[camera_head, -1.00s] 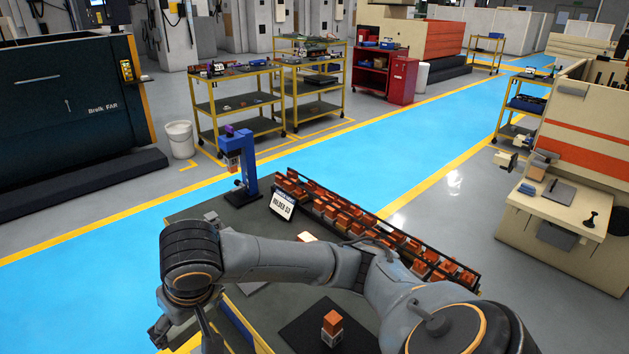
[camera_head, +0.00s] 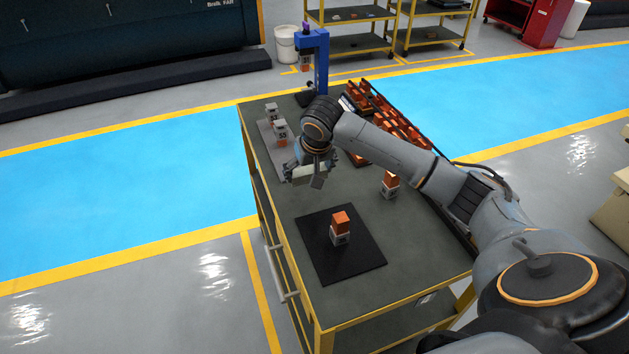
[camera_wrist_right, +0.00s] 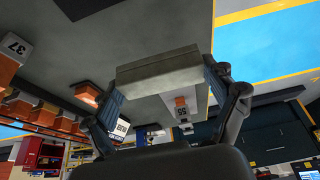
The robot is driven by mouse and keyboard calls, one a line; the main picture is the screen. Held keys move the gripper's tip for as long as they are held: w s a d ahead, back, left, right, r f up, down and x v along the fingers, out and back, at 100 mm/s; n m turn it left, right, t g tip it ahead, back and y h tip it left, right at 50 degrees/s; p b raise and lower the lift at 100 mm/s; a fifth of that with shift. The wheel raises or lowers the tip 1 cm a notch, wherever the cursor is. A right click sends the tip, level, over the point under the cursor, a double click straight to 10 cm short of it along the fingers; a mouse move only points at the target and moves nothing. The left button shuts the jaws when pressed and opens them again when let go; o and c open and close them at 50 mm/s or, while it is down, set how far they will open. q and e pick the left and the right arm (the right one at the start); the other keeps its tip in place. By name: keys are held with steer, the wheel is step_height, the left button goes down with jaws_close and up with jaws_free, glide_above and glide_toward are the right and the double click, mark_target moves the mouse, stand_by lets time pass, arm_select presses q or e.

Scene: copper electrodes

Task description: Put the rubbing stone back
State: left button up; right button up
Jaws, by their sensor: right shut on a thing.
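My right gripper (camera_head: 313,183) is shut on the rubbing stone (camera_head: 304,172), a pale grey-green rectangular block. In the right wrist view the stone (camera_wrist_right: 158,70) lies crosswise between the two fingers of the gripper (camera_wrist_right: 158,85). In the head view the stone is over the left part of the table, near the front end of a light grey plate (camera_head: 283,168). I cannot tell whether it touches the table. Part of the gripper is hidden by my wrist. My left gripper is not in view.
Two electrodes in holders, one marked 55 (camera_head: 280,132), stand on the grey plate.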

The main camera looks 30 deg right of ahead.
mark_target(312, 189)
steer(key=f, duration=0.1)
steer(key=w+d+f, duration=0.1)
steer(key=d+f, duration=0.1)
steer(key=shift+w+d+f, duration=0.15)
steer(key=shift+w+f, duration=0.2)
steer(key=shift+w+d+f, duration=0.1)
steer(key=shift+f, duration=0.1)
steer(key=f+p, duration=0.1)
steer(key=f, duration=0.2)
steer(key=shift+d, duration=0.2)
steer(key=shift+w+f, duration=0.1)
steer(key=shift+f, duration=0.2)
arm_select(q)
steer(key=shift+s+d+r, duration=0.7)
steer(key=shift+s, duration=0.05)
arm_select(e)
steer(key=shift+f, duration=0.15)
steer(key=o, duration=1)
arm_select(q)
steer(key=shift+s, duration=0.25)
arm_select(e)
steer(key=shift+o, duration=0.2)
